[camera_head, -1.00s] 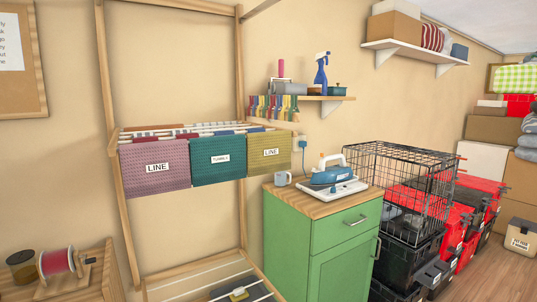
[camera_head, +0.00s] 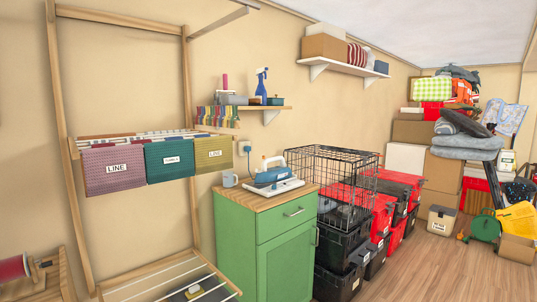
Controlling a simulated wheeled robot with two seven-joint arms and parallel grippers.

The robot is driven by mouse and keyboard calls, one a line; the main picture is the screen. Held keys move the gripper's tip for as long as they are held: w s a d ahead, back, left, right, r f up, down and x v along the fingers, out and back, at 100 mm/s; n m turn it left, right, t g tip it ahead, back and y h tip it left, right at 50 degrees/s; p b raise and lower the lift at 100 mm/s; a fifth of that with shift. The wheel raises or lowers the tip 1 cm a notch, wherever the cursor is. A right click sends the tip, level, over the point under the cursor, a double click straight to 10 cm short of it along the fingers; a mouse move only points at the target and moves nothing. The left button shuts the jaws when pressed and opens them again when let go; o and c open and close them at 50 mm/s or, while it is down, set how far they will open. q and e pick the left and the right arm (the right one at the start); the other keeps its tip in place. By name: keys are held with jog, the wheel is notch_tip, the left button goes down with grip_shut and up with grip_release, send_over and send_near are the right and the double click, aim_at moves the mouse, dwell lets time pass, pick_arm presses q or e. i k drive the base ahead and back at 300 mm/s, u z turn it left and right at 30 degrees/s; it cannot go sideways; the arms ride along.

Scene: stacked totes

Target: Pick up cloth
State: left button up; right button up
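Several cloths hang on the wooden drying rack: a mauve cloth (camera_head: 113,169) labelled LINE at the left, a teal cloth (camera_head: 170,160) with a white label in the middle, and a yellow-green cloth (camera_head: 214,155) labelled LINE at the right. A green checked cloth (camera_head: 459,88) lies on the pile at the far right. Which cloth the task means is not clear. Neither of my grippers is in view.
A green cabinet (camera_head: 262,245) holds a blue iron (camera_head: 272,175) and a mug (camera_head: 230,180). A wire crate (camera_head: 335,180) and stacked black and red totes (camera_head: 345,243) stand beside it. Bare wooden floor (camera_head: 420,275) lies at the lower right.

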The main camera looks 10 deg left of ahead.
aim_at(211, 154)
jog(key=z, duration=0.65)
jog(key=i, duration=1)
jog(key=u, duration=0.8)
